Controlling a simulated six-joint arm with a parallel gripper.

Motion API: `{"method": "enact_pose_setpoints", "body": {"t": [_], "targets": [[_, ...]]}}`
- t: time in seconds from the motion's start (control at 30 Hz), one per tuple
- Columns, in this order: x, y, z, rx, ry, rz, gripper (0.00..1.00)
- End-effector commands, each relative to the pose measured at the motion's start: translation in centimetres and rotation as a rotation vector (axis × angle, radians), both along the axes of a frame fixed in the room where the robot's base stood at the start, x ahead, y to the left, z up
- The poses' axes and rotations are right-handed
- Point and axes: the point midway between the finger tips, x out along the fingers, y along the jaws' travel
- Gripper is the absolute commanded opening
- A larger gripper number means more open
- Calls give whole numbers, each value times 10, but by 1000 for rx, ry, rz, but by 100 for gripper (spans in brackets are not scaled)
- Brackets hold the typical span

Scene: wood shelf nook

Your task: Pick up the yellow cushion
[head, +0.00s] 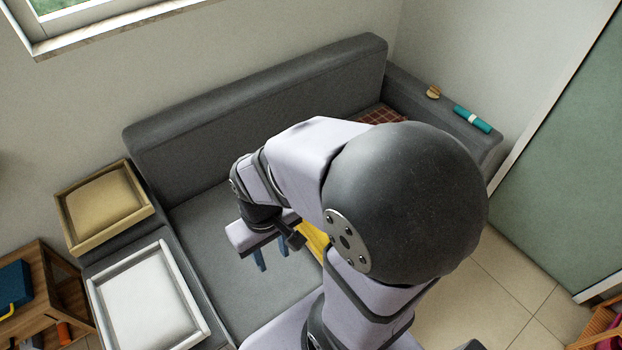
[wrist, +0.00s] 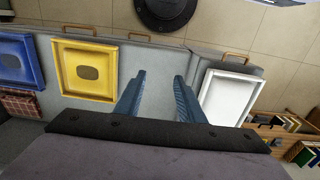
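The yellow cushion (wrist: 68,82) shows whole in the wrist view, left of my fingers. It is square, with a raised border and a grey-brown oval patch in its middle, and lies flat on the grey sofa seat. In the head view only a yellow strip of it (head: 316,240) shows; my arm hides the rest. My gripper (head: 272,257) is above the seat, to the left of the cushion in the head view. In the wrist view my gripper (wrist: 160,75) has its two blue fingers apart with nothing between them.
A blue square piece (wrist: 12,62) and a red checked piece (wrist: 22,104) lie beyond the cushion. A white tray (head: 105,327) and a wooden tray (head: 74,217) sit on the sofa's left side. A teal roll (head: 472,119) lies on the right armrest. The seat below my gripper is clear.

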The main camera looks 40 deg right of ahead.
Motion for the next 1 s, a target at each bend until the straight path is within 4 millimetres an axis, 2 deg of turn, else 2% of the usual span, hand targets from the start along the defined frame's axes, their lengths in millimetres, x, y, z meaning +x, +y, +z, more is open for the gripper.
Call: {"method": "enact_pose_setpoints", "body": {"t": [0.17,0.27,0.33,0.47,0.57,0.63,0.73,0.8,0.9,1.0], "targets": [[1,0,-2,2,-1,-3,35],[7,3,-12,15,-15,-23,35],[18,6,-26,33,-40,-54,35],[52,14,-68,82,-119,-163,35],[88,13,-112,114,-210,-299,35],[115,5,-146,122,-281,-415,35],[149,-18,-194,101,-390,-588,35],[166,-42,-227,63,-465,-710,35],[179,-84,-275,-24,-567,-879,35],[177,-131,-320,-152,-665,-1032,35]]}}
